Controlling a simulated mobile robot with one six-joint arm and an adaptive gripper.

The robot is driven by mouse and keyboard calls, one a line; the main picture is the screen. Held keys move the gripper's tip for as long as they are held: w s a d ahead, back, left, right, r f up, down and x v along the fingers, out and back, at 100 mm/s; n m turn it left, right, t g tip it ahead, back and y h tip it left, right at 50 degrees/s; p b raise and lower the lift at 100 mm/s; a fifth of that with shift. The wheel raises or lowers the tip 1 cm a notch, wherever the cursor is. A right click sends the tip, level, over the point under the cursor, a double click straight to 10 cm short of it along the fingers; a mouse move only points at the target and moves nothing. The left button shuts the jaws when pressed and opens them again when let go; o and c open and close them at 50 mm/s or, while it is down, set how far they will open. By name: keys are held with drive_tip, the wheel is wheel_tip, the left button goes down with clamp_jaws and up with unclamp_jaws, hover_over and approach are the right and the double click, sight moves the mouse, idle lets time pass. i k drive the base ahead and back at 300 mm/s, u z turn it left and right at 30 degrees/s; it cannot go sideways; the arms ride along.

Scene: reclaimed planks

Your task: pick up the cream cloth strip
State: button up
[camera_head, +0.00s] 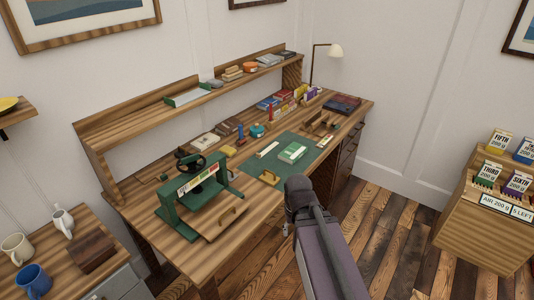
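A narrow pale cream strip (267,149) lies flat at the back left part of the green mat (270,166) on the desk. Another small pale strip (325,141) lies at the mat's right end. At this size I cannot tell which of them is cloth. My arm reaches up from the bottom of the picture, and its dark joint stands in front of the desk's near edge. My gripper's fingers do not show. Both strips lie beyond the arm, apart from it.
A green press (196,200) with a black wheel stands left of the mat. A green and white block (292,152) and a tan wooden piece (269,178) lie on the mat. Books and small boxes line the desk's back, under a raised shelf (150,117).

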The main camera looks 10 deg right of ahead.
sight(258, 155)
drive_tip(key=z, duration=0.45)
drive_tip(key=i, duration=1.15)
drive_tip(key=u, duration=0.2)
